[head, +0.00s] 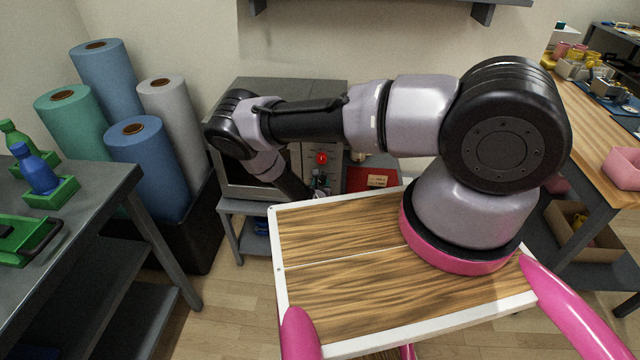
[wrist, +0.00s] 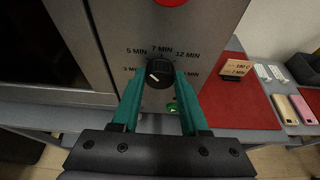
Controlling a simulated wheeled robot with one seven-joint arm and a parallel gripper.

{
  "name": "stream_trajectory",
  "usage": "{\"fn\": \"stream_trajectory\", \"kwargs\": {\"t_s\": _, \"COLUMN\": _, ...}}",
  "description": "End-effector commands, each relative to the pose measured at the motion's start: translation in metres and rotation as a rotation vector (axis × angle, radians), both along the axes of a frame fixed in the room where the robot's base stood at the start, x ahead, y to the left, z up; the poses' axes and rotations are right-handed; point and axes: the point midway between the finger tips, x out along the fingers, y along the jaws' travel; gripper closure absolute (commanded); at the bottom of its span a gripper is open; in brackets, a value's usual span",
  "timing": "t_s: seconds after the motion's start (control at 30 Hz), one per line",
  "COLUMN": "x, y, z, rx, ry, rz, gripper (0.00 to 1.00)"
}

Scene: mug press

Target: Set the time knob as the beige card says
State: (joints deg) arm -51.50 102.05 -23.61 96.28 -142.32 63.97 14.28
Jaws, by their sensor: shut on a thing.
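The time knob (wrist: 160,70) is a black dial with a white mark, on the grey front panel (wrist: 128,25) of the press. Printed labels around it include 5 MIN, 7 MIN and 12 MIN; the lower side labels are partly hidden by my fingers. The white mark lies toward the knob's left side; its exact setting is hard to tell. My gripper (wrist: 158,78) has its two teal fingers shut on the knob from both sides. The beige card (wrist: 235,66) stands on the red mat and appears to read 180 C and 7 MIN. It also shows in the head view (head: 377,181).
A red control (wrist: 171,2) sits above the knob and a green button (wrist: 173,107) below it. Fabric rolls (head: 170,120) stand left of the press.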

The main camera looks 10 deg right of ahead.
Motion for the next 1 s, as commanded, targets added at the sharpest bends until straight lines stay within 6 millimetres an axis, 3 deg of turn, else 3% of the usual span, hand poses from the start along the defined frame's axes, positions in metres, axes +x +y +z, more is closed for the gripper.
{"fn": "stream_trajectory", "kwargs": {"t_s": 0.6, "x": -0.0024, "y": -0.0063, "z": -0.0027, "rx": 0.521, "ry": -0.169, "rz": -0.001, "gripper": 1.0}}
{"fn": "stream_trajectory", "kwargs": {"t_s": 1.0, "x": -0.0024, "y": -0.0077, "z": -0.0033, "rx": 0.69, "ry": -0.225, "rz": -0.002, "gripper": 1.0}}
